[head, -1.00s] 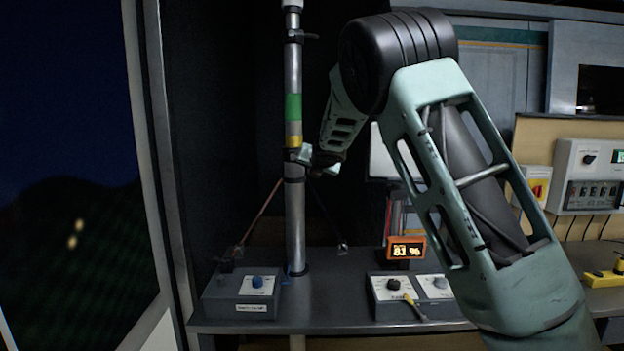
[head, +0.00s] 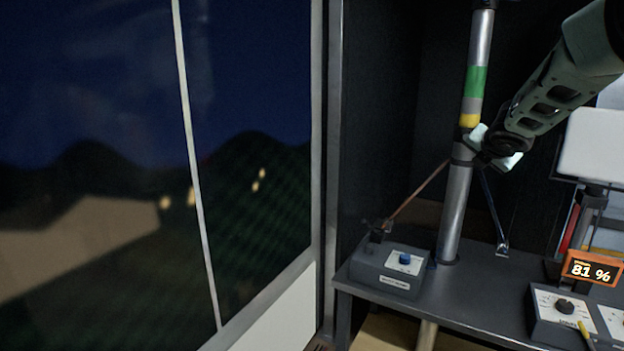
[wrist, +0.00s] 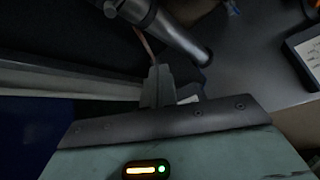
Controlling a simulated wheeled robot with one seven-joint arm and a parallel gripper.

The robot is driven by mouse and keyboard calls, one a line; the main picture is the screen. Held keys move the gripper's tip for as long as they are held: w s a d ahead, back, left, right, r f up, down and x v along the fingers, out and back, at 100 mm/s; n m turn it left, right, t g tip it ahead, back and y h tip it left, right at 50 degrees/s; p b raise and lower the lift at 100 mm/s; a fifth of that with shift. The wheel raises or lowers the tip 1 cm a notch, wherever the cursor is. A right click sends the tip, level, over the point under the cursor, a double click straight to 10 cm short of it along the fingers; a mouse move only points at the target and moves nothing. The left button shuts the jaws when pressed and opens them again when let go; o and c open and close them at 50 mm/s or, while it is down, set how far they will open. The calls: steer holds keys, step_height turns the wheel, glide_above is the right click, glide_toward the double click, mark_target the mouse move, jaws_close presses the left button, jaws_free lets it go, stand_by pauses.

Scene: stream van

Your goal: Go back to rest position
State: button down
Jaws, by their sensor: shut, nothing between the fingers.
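My gripper (head: 492,150) is at the upper right of the head view, at the end of my green arm. It appears in front of or beside the metal mast (head: 458,200), near the mast's yellow band; I cannot tell whether they touch. In the wrist view my gripper's fingers (wrist: 158,85) are together with nothing between them. The mast crosses the top of that view, beyond the fingertips.
A grey control box (head: 390,270) with a blue knob stands on the dark bench (head: 470,292). An orange display (head: 592,269) reads 81 %. Another knob box (head: 560,312) is at the right. A large dark window (head: 100,120) fills the left.

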steer(key=s+a+f+m+g+y, duration=0.2)
steer(key=s+a+f+m, duration=0.25)
steer(key=s+a, duration=0.6)
steer(key=s+a+f+m+g+y, duration=0.2)
steer(key=s+a+f+m, duration=0.4)
steer(key=a, duration=0.7)
steer(key=s+a+f+m+g, duration=0.1)
steer(key=s+a+m+g, duration=0.1)
steer(key=s, duration=0.8)
steer(key=s+a+f+m+g, duration=0.1)
steer(key=s+a, duration=0.3)
steer(key=s, duration=0.6)
steer(key=s+a+f+m+g, duration=0.1)
steer(key=s+a+m+g, duration=0.2)
steer(key=s, duration=0.7)
steer(key=shift+s+a+f+g+y, duration=0.15)
steer(key=shift+s+f+g+y, duration=0.1)
steer(key=shift+g+y, duration=0.15)
